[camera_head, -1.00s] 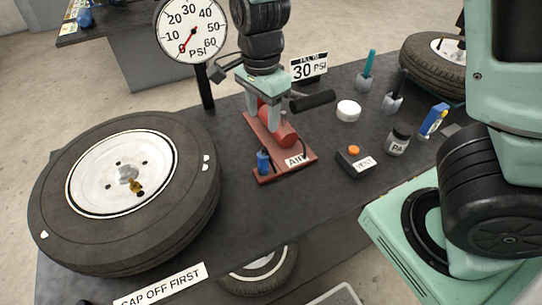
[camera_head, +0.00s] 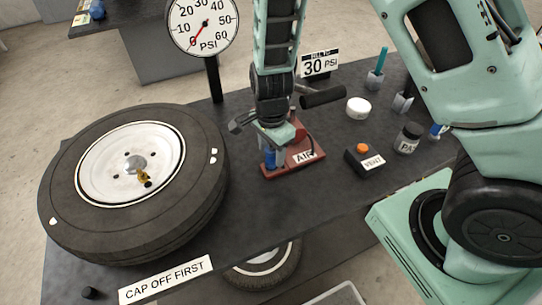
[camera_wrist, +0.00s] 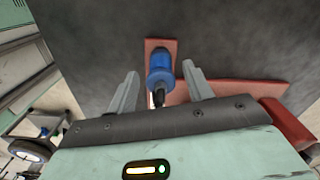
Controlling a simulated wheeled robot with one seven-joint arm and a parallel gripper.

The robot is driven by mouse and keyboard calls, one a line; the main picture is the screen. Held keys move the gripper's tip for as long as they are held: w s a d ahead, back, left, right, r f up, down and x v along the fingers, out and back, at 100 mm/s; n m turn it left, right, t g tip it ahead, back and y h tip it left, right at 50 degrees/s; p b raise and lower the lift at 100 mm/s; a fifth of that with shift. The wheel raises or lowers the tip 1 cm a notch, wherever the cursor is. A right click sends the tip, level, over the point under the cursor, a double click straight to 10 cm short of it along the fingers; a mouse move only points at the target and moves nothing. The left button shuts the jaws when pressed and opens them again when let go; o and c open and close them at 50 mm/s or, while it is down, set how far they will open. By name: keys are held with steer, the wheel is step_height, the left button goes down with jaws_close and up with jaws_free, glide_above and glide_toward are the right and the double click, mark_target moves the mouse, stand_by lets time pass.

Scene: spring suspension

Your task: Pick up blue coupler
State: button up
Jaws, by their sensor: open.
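The blue coupler (camera_head: 270,159) stands on the left front end of the red base plate marked AIR (camera_head: 302,157). In the wrist view the blue coupler (camera_wrist: 160,70), with a dark narrower end toward me, lies between the two fingers of my gripper (camera_wrist: 160,85). The fingers are apart, with gaps on both sides of the coupler. In the head view my gripper (camera_head: 277,150) is over the plate's left end and hides part of the coupler and the red cylinder behind.
A wheel (camera_head: 135,180) lies flat at left, near a gauge (camera_head: 203,25) on a post. A VENT box (camera_head: 365,160), a dark jar (camera_head: 407,138) and a white tub (camera_head: 359,108) stand to the right.

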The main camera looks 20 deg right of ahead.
steer(key=shift+w+f, duration=0.1)
steer(key=shift+f, duration=1.2)
steer(key=c, duration=1.1)
steer(key=shift+r, duration=0.15)
step_height(320, 180, up, 21)
steer(key=p, duration=0.4)
